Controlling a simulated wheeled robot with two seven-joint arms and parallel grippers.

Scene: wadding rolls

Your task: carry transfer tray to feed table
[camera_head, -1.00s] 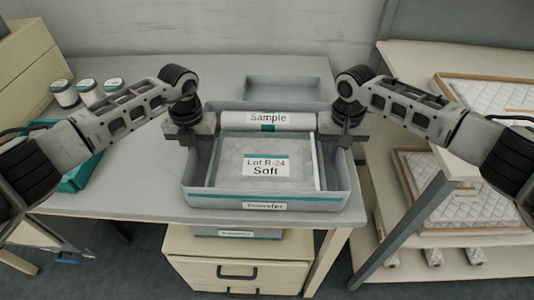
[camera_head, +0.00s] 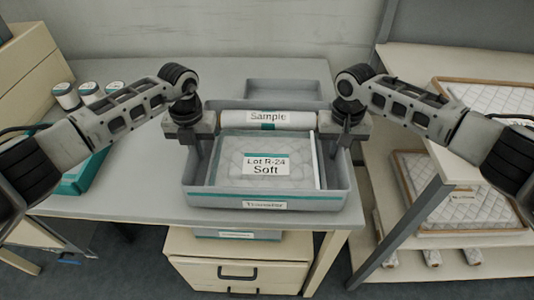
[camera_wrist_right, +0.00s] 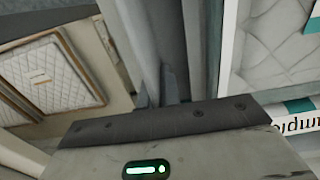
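The grey transfer tray (camera_head: 330,200) with a teal stripe and a "Transfer" label is at the front of the grey table. It holds a quilted pad (camera_head: 230,170) labelled "Lot R-24 Soft" and a white roll (camera_head: 235,119) labelled "Sample" behind it. My left gripper (camera_head: 193,150) is shut on the tray's left wall. My right gripper (camera_head: 345,140) is shut on the right wall; in the right wrist view its fingers (camera_wrist_right: 158,88) meet at the grey wall (camera_wrist_right: 200,50). I cannot tell whether the tray clears the table.
A shallow grey tray (camera_head: 285,88) lies behind. Several white rolls (camera_head: 90,92) and a teal bin (camera_head: 85,175) are at left. A shelf unit at right holds quilted pads in wooden-edged trays (camera_head: 460,185). A drawer cabinet (camera_head: 240,262) stands below the table.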

